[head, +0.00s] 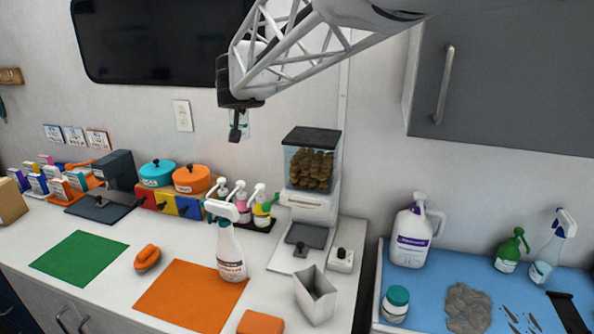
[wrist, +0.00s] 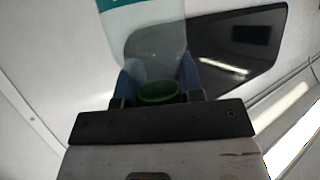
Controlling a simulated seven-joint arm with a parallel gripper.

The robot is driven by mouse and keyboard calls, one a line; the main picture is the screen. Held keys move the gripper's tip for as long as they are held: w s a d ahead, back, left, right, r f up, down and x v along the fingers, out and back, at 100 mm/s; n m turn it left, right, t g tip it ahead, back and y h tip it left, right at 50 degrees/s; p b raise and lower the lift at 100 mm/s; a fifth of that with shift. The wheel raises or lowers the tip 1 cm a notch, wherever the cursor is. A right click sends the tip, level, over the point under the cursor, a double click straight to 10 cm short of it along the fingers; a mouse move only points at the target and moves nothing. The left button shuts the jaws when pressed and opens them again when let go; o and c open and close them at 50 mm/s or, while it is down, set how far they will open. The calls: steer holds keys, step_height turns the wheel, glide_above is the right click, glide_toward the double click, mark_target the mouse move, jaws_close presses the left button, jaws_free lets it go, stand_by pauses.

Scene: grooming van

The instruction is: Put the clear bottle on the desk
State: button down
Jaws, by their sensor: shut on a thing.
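My gripper (head: 238,128) is raised in front of the wall, above the back of the white desk (head: 182,236). It is shut on a clear bottle (head: 246,123), mostly hidden behind the fingers in the head view. In the wrist view the clear bottle (wrist: 155,42) shows a see-through body, a teal label area and a green ring between the fingertips (wrist: 158,90). The bottle is well clear of the desk.
On the desk stand a white spray bottle (head: 230,252), a kibble dispenser (head: 308,185), an open grey box (head: 315,296) and several small bottles. Green (head: 80,257) and orange (head: 188,298) mats lie in front. A blue-topped surface (head: 420,290) is at right.

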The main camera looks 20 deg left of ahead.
steer(key=shift+w+a+f, duration=0.2)
steer(key=shift+w+f, duration=0.05)
steer(key=shift+f, duration=0.05)
steer(key=w+a+f, duration=0.5)
steer(key=w+f, duration=0.1)
steer(key=f, duration=0.4)
steer(key=s+a+f, duration=0.2)
steer(key=a+f, duration=0.2)
steer(key=a, duration=0.2)
steer(key=s+a+f+n+g+y, duration=0.1)
steer(key=s+a+f, duration=0.3)
steer(key=s+a, duration=0.5)
steer(key=s+a+f+n+g+y, duration=0.2)
steer(key=s+a+f, duration=0.2)
steer(key=s+a, duration=0.5)
steer(key=s+a+f+n+g+y, duration=0.1)
steer(key=s+a+f, duration=0.4)
steer(key=s, duration=0.9)
steer(key=a+n, duration=0.1)
steer(key=a, duration=0.2)
steer(key=shift+s+a+n, duration=0.15)
steer(key=shift+a+n, duration=0.15)
steer(key=shift+a, duration=0.1)
steer(key=shift+f, duration=0.15)
steer(key=shift+f, duration=1.9)
